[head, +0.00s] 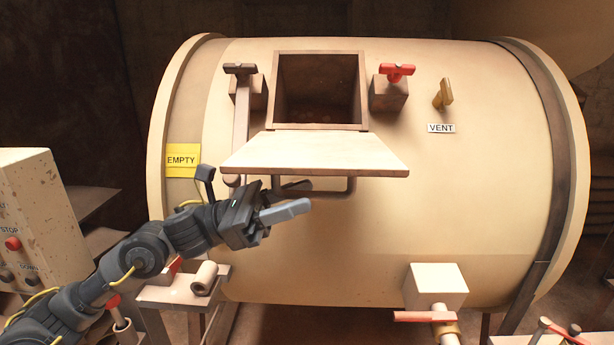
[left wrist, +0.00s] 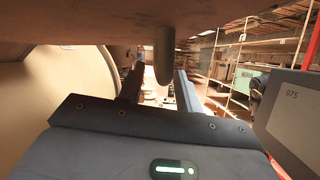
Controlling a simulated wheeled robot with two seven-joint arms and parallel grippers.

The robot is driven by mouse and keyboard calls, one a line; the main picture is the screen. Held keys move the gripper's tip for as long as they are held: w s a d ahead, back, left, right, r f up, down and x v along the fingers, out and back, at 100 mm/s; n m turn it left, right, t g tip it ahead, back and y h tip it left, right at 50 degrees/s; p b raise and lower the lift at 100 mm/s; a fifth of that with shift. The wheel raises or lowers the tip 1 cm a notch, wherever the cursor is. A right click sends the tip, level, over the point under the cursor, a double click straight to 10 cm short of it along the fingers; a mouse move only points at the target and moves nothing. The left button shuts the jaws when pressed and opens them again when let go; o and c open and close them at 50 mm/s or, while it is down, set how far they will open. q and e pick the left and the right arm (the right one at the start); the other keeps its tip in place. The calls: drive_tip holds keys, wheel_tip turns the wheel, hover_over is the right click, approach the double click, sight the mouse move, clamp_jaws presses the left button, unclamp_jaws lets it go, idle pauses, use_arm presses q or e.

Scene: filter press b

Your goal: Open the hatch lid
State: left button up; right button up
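The hatch lid (head: 315,153) is a tan plate on the big cream drum (head: 450,220). It is swung out and down from the lower edge of the square hatch opening (head: 318,90), which stands uncovered and dark inside. A bar handle (head: 350,186) hangs under the lid. My left gripper (head: 290,207) is just below the lid's front edge, by the handle. In the left wrist view its two fingers (left wrist: 160,88) are apart, with a rounded handle end (left wrist: 164,55) between them and gaps showing on both sides. The lid's underside (left wrist: 100,25) fills the top there. My right gripper is out of view.
Dark clamp (head: 240,70) and red clamp (head: 394,73) flank the opening. A brass vent handle (head: 443,94) is to the right. A red-handled valve (head: 430,316) sits low on the drum. A control box (head: 35,225) stands at left.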

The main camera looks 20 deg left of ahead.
use_arm(q)
drive_tip(key=shift+p+x, duration=0.4)
drive_tip(key=shift+x, duration=0.7)
clamp_jaws()
